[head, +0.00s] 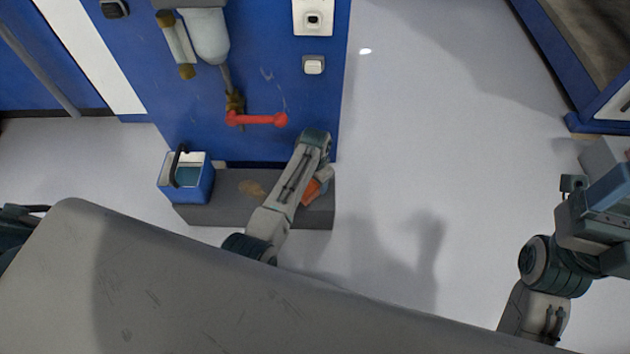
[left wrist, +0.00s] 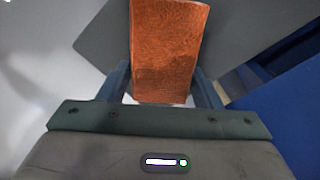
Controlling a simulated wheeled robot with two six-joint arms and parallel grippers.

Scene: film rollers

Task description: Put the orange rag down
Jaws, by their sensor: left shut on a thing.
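The orange rag (head: 312,191) shows beside my left forearm in the head view, over the grey ledge. In the left wrist view the orange rag (left wrist: 168,50) sits between the two fingers and extends away from the palm. My left gripper (left wrist: 163,88) is shut on it. In the head view my left gripper (head: 323,178) is partly hidden behind my own arm. I cannot tell whether the rag touches the ledge. My right arm is at the right edge of the head view, with its fingers not visible.
The low grey ledge (head: 220,212) runs along the foot of a blue wall panel (head: 275,85). A red handle (head: 258,120) juts out above. Open floor lies to the right.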

